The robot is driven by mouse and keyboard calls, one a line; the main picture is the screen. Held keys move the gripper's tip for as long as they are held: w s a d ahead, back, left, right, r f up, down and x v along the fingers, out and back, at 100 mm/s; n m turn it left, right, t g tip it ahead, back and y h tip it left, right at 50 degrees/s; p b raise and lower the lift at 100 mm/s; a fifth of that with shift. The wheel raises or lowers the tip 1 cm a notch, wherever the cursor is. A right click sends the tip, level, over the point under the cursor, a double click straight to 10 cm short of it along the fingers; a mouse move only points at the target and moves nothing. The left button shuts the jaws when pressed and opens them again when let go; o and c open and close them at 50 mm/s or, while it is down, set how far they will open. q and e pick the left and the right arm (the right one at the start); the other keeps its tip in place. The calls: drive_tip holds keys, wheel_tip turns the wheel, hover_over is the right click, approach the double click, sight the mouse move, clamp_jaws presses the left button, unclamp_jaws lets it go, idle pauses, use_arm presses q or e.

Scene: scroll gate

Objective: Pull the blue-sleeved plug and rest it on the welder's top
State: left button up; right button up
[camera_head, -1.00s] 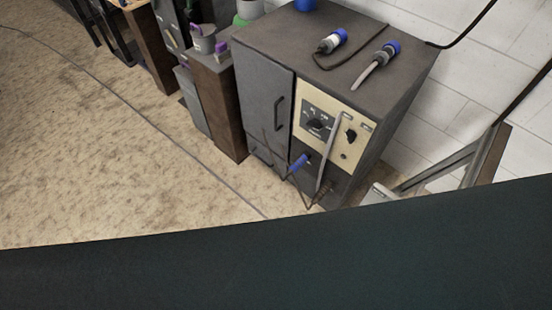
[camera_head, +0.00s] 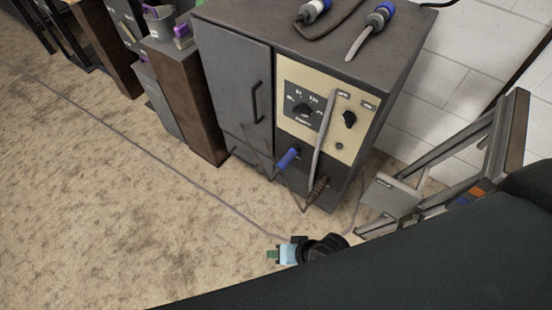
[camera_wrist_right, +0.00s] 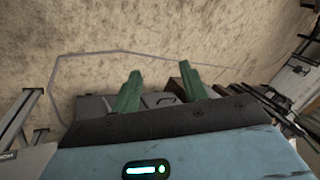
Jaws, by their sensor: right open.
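The welder (camera_head: 233,85) is a dark grey cabinet with a beige control panel (camera_head: 345,135) in the head view. The blue-sleeved plug (camera_head: 288,158) sticks out of the lower front below the panel; it looks seated there. Two more blue-ended connectors, one at the left (camera_head: 313,10) and one at the right (camera_head: 380,16), lie on the welder's top (camera_head: 290,35). My right gripper (camera_head: 272,255) is low in front of the welder, apart from the plug. In the right wrist view its green fingers (camera_wrist_right: 160,92) are spread with nothing between them. My left gripper is not in view.
A grey cable (camera_head: 185,180) runs across the carpet. A folded metal frame (camera_head: 440,165) stands right of the welder by the white wall. A brown cabinet (camera_head: 190,100) with cups on it is left of the welder.

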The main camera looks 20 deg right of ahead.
drive_tip(key=w+a+f+m+g+b, duration=0.1)
drive_tip(key=w+f+b, duration=0.25)
drive_tip(key=w, duration=0.35)
wheel_tip(320, 180, up, 6)
drive_tip(key=m+g+h+b, duration=0.3)
drive_tip(key=m+h+b, duration=0.25)
drive_tip(key=b, duration=0.85)
hover_over(278, 169)
drive_tip(key=shift+s+a+m+y, duration=0.2)
drive_tip(key=shift+s+m+y, duration=0.05)
drive_tip(key=shift+s+m, duration=0.1)
drive_tip(key=shift+w+d+r, duration=0.15)
drive_tip(key=shift+w+r, duration=0.1)
drive_tip(key=shift+r, duration=0.15)
drive_tip(key=shift+f+b, duration=0.4)
wheel_tip(278, 169, down, 7)
drive_tip(key=b, duration=0.3)
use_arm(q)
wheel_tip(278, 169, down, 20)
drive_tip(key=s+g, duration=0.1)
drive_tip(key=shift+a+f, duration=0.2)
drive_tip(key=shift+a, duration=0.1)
